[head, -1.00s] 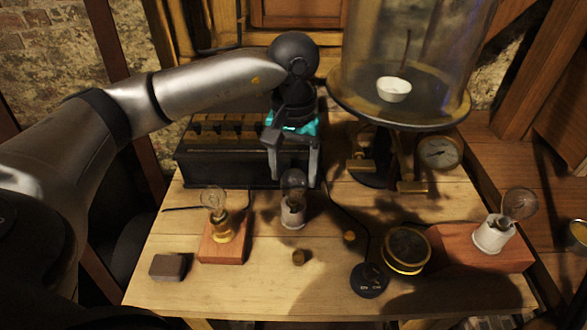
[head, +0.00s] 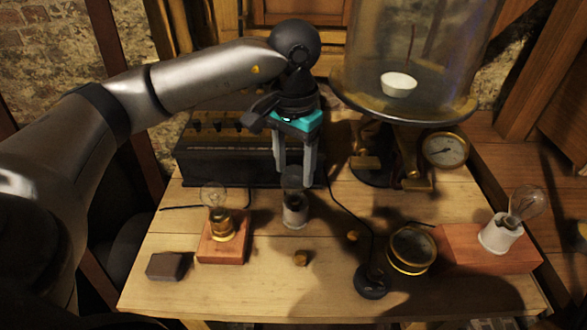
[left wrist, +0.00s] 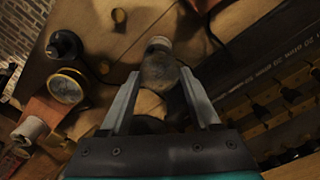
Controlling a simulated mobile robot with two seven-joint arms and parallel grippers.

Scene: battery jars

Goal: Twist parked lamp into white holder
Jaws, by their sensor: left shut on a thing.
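My left gripper (head: 295,172) points down over the middle of the table, its fingers shut on the glass of a lamp (head: 293,185). In the left wrist view the lamp glass (left wrist: 160,72) sits between the two fingers. The lamp stands upright in a small pale cylindrical base (head: 295,214); whether its lower end is seated cannot be told. My right gripper is not in view.
A second lamp (head: 214,195) stands in a brass socket on a wooden block. A dark block (head: 166,266), a brass knob (head: 301,258), a black switch (head: 370,281) and a round gauge (head: 411,250) lie in front. A battery box (head: 225,170) and bell-jar stand (head: 372,105) are behind.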

